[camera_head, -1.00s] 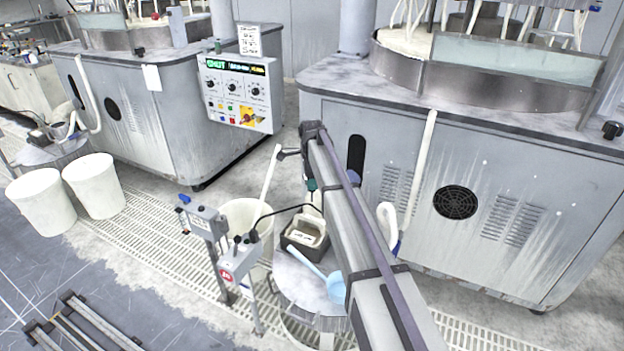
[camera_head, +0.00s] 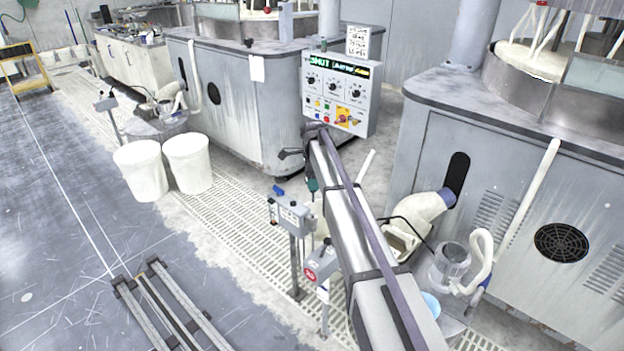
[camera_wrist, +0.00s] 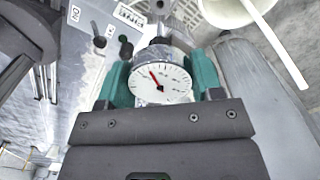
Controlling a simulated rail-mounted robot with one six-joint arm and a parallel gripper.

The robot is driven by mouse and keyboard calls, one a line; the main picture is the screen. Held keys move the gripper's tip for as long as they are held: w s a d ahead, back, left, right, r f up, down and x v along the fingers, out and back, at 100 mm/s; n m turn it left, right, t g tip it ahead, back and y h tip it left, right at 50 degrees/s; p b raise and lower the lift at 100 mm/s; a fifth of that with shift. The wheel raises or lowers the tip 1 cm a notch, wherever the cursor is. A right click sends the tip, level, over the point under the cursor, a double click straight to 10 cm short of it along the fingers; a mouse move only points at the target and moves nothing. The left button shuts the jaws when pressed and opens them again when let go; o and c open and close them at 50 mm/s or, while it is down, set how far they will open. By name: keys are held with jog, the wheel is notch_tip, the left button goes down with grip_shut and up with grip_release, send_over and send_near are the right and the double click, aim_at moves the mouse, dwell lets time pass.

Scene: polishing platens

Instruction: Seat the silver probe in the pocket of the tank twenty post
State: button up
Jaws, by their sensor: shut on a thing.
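My gripper (camera_wrist: 160,85) has teal fingers closed on both sides of a silver probe (camera_wrist: 160,58) with a round white dial and a red needle. In the head view my gripper (camera_head: 313,187) hangs small below the far end of my arm; the probe cannot be made out there. A grey post (camera_head: 320,265) with a round red mark and black knobs stands below it. A second grey post (camera_head: 295,217) is just left. The tank number on neither is clearly readable. A grey box (camera_wrist: 85,75) with black knobs lies left of the probe in the wrist view. No pocket is clearly visible.
A white bucket (camera_wrist: 228,12) with a white stick is at the wrist view's upper right. Large grey machines (camera_head: 240,110) and a control panel (camera_head: 338,95) stand behind. White bins (camera_head: 140,170) and floor rails (camera_head: 165,305) are left. Open floor lies at the left.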

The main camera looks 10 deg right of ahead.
aim_at(313, 192)
jog(key=shift+f+b, duration=2.9)
jog(key=shift+f, duration=0.05)
notch_tip(313, 192, down, 6)
jog(key=b, duration=0.6)
dwell(0.7)
jog(key=o, duration=1)
jog(key=shift+o, duration=0.2)
notch_tip(313, 192, up, 11)
jog(key=p, duration=1.1)
jog(key=shift+f, duration=0.1)
